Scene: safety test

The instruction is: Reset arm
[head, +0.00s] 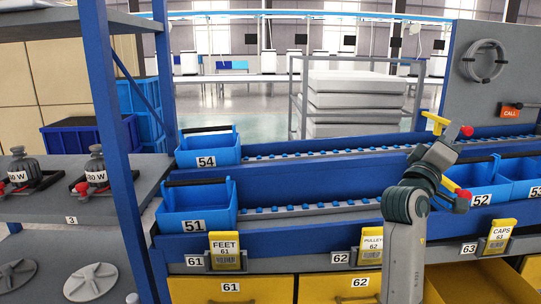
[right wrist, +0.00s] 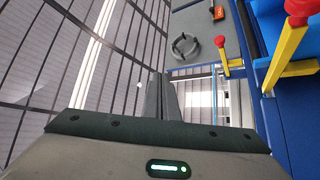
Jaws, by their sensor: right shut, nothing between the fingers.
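My right arm rises from the bottom right of the head view, and my right gripper (head: 451,133) is at its upper end, in front of the blue flow rack (head: 290,180). In the right wrist view the two grey fingers of this gripper (right wrist: 161,98) are together with nothing between them. My left arm and gripper are in neither view.
Yellow levers with red knobs (head: 466,131) are close to my right gripper. Blue bins 54 (head: 208,151), 51 (head: 198,207) and 52 (head: 480,190) sit on the rack. Yellow drawers (head: 232,290) are below; the one at right is open. A shelf upright (head: 112,130) stands left.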

